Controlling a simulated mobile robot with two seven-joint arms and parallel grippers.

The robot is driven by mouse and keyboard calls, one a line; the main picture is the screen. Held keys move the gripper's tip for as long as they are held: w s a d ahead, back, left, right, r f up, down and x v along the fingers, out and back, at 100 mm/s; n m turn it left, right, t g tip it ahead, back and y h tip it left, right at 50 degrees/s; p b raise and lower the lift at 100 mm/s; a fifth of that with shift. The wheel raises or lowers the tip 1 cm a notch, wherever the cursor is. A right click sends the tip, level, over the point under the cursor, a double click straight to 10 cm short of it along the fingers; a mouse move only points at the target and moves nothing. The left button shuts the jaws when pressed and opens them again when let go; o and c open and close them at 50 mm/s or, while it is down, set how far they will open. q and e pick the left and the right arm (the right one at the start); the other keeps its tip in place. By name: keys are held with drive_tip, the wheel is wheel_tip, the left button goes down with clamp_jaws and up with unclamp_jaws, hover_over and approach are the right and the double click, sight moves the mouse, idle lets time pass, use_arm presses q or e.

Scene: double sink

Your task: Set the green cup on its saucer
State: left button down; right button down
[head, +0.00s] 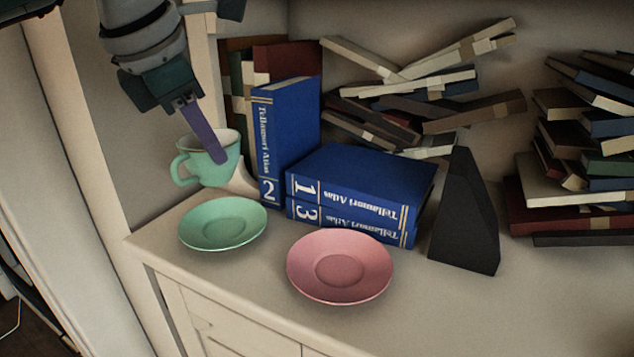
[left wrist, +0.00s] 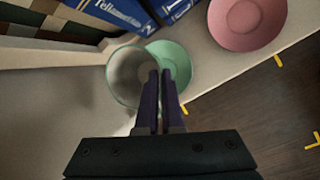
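The green cup (head: 200,165) is behind the green saucer (head: 222,232) in the head view, its handle to the left. My left gripper (head: 219,158) reaches down to the cup's rim, one purple finger in front of its wall. In the left wrist view the fingers (left wrist: 160,100) are close together at the edge of the cup (left wrist: 122,75), apparently pinching its wall. The cup looks large there and overlaps part of the saucer (left wrist: 178,62), so it appears raised. The saucer is empty where visible. My right gripper is not in view.
A pink saucer (head: 340,266) lies right of the green one. Blue atlas volumes stand (head: 286,140) and lie (head: 360,190) behind the saucers. A dark wedge-shaped block (head: 464,215) stands to their right. The counter's front edge is close to the saucers.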

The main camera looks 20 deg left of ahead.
use_arm(q)
wheel_tip(320, 180, down, 8)
drive_tip(key=shift+f+b, duration=0.1)
drive_tip(key=shift+b, duration=0.3)
drive_tip(key=shift+f+b, duration=0.25)
drive_tip(key=shift+b, duration=0.05)
drive_tip(key=c, duration=1.1)
unclamp_jaws()
drive_tip(key=shift+o, duration=0.2)
